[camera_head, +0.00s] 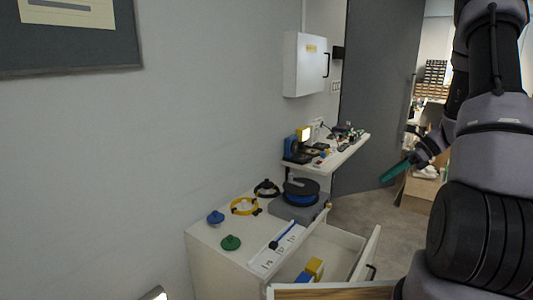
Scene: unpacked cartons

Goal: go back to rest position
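My arm fills the right side of the head camera view, with its dark grey links rising along the picture's edge. My gripper (398,169) shows small beyond the arm, pointing down and left, with teal at its tip. It hangs in the air in front of the grey door, apart from the shelf and the cabinet. The view is too small to tell whether it is open or shut, or whether the teal part is a finger or a held thing.
A white cabinet (215,268) with an open drawer (342,246) stands below, bearing a black-and-blue spool (301,191), a yellow ring (244,206) and blue and green knobs. A cluttered shelf (345,154), a wall box (305,65) and a grey door (377,90) lie behind.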

